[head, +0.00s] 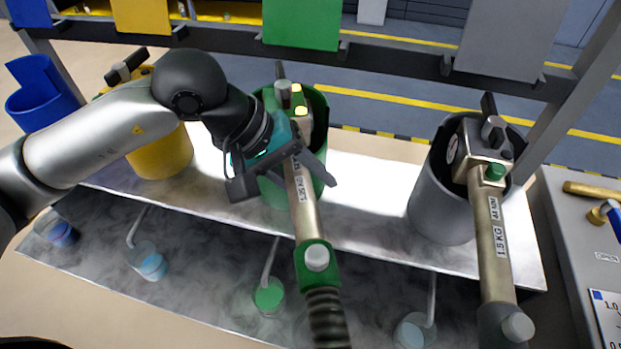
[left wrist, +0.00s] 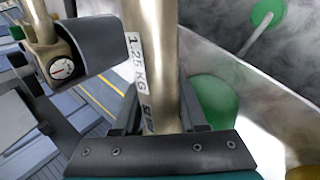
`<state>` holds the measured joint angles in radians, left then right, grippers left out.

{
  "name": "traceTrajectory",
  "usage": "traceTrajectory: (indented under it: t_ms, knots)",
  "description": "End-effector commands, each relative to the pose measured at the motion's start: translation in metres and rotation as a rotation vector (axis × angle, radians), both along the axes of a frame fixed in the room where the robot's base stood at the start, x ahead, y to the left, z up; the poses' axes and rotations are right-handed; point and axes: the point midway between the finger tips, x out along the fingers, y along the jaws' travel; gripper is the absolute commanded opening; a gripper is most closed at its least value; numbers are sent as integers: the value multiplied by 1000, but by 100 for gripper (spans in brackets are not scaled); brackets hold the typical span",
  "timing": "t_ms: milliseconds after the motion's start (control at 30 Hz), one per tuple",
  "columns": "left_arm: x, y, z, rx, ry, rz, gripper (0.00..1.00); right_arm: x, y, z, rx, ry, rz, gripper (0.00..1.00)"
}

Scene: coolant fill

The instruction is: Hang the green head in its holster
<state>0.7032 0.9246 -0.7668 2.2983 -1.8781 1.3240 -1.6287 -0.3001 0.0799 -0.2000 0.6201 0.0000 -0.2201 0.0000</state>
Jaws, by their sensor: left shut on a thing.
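The green head is a metal filling head with a green collar (head: 315,262), a long barrel and green buttons at its upper end. My left gripper (head: 300,165) is shut around its barrel (head: 305,208). The left wrist view shows the barrel (left wrist: 150,60), labelled 1.25 KG, between the fingers of my left gripper (left wrist: 158,108). The green holster (head: 272,190) stands behind the barrel, and the head's upper end overlaps its mouth. I cannot tell whether the head rests in it. A green part of the holster shows beside the fingers (left wrist: 215,105). My right gripper is not in view.
The grey head (head: 492,215) sits in the grey holster (head: 440,205) at right. A yellow holster (head: 160,155) stands left, partly behind my arm, and a blue one (head: 42,95) further left. A dark rail (head: 395,60) with coloured panels crosses above.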

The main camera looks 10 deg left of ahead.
Motion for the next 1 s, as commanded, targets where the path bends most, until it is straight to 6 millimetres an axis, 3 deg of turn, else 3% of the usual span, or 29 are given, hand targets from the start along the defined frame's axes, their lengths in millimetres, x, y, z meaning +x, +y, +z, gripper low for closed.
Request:
traceTrajectory:
  t_ms: [233, 267, 533, 833, 1000]
  knots:
    - [0, 0, -5, 0, 0, 0, 0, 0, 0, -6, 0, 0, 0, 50]
    - [0, 0, -4, 1, 0, 0, 44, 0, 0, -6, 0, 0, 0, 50]
    - [0, 0, -4, 0, 0, 0, 74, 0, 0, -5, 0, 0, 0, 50]
    - [-2, 1, -5, 4, 10, 1, 77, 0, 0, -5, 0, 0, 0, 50]
    - [-4, 10, 10, 4, 3, 2, 77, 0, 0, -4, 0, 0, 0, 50]
